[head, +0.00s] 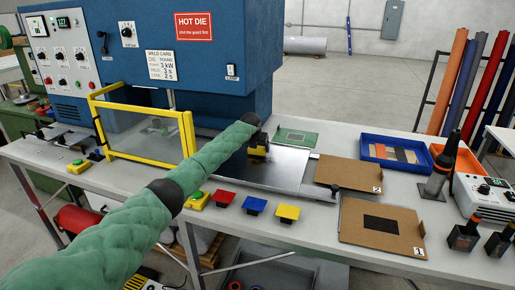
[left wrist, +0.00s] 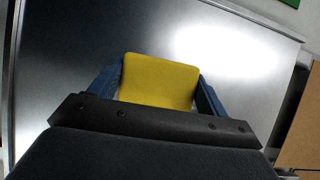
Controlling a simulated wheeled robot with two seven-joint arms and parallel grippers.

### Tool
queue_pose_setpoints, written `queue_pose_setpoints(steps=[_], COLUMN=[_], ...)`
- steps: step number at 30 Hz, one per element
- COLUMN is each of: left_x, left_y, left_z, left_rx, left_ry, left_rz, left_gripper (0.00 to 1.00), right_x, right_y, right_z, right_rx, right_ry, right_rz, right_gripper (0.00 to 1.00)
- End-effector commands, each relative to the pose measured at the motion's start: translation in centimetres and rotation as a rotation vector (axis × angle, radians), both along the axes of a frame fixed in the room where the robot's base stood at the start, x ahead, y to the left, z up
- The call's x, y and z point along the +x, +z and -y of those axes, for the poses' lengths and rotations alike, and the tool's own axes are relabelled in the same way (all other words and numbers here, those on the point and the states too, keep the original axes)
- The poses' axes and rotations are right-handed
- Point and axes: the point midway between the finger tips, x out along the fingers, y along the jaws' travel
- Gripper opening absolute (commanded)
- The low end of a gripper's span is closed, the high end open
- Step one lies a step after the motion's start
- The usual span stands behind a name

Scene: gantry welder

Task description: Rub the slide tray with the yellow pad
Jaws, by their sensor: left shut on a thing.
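My left gripper (head: 257,155) reaches in from the left in the head view and is over the slide tray (head: 285,172), a flat shiny metal plate in front of the blue machine. In the left wrist view the gripper (left wrist: 158,78) is shut on the yellow pad (left wrist: 157,82), with a dark blue finger on each side. The slide tray (left wrist: 70,55) fills the background there, with a bright glare at the upper right. I cannot tell whether the pad touches the tray. In the head view the arm hides part of the tray. My right gripper is not in view.
A yellow-framed guard (head: 145,122) stands left of the tray. Red, blue and yellow pads (head: 254,205) sit along the front edge. Cardboard boards (head: 380,222), a blue bin (head: 396,152) and a green board (head: 297,137) lie to the right and behind. A soldering station (head: 485,195) is far right.

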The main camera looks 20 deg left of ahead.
Motion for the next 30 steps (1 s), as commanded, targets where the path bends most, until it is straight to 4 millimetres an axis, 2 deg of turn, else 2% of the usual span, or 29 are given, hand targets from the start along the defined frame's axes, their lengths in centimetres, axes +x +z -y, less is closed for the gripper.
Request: queue_pose_setpoints(steps=[18, 23, 30], left_x=[0.0, -0.4, -2.2], left_y=[-1.0, -0.7, -0.5], left_z=[0.0, -0.1, -0.2], left_rx=[0.000, 0.001, 0.000], left_ry=[0.000, 0.000, -0.001], left_rz=[0.000, 0.000, 0.000], left_gripper=[0.51, 0.51, 0.51], right_x=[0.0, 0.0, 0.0], right_y=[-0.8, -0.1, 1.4], right_z=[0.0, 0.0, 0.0], right_rx=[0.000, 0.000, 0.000], right_ry=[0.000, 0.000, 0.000], right_rz=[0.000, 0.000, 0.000], right_gripper=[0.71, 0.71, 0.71])
